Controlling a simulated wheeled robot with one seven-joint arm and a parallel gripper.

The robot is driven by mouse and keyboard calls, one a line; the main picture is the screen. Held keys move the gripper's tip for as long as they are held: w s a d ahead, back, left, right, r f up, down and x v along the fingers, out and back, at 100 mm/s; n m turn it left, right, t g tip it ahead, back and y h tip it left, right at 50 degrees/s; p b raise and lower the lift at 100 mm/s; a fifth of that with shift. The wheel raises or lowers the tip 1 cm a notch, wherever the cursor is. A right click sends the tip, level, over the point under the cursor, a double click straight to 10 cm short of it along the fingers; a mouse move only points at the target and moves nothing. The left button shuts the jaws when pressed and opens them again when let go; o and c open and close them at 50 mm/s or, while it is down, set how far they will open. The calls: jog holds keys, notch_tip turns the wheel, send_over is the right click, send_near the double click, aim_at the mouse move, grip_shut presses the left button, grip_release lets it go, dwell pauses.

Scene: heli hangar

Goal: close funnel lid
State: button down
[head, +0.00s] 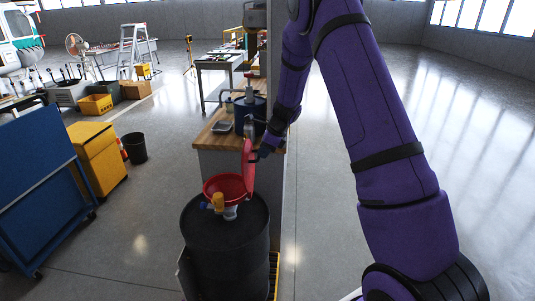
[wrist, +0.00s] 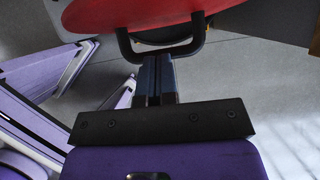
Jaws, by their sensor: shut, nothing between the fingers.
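A red funnel (head: 226,188) sits on top of a black drum (head: 225,235). Its red lid (head: 248,168) stands upright, open, at the funnel's right rim. My gripper (head: 264,153) is at the right of the lid, by its outer face. In the wrist view the red lid (wrist: 140,14) fills the top, with a dark handle (wrist: 161,48) on it. My gripper (wrist: 157,72) is shut, its fingertips at the handle's bar; whether they touch it I cannot tell.
A wooden-topped workbench (head: 214,136) with a dark blue container (head: 250,113) stands behind the drum. A yellow cabinet (head: 97,158), a black bin (head: 135,147) and a blue panel cart (head: 40,190) are at left. Open floor (head: 325,200) lies to the right.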

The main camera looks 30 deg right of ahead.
jog(key=w+a+g+h, duration=0.4)
jog(key=w+a+h, duration=0.2)
jog(key=a, duration=0.3)
jog(key=w+a+f+g+h, duration=0.3)
jog(key=w+a+f+h, duration=0.2)
jog(key=a+f, duration=0.3)
jog(key=shift+w+a+f+g, duration=0.3)
jog(key=shift+w+f, duration=0.15)
jog(key=shift+f, duration=0.6)
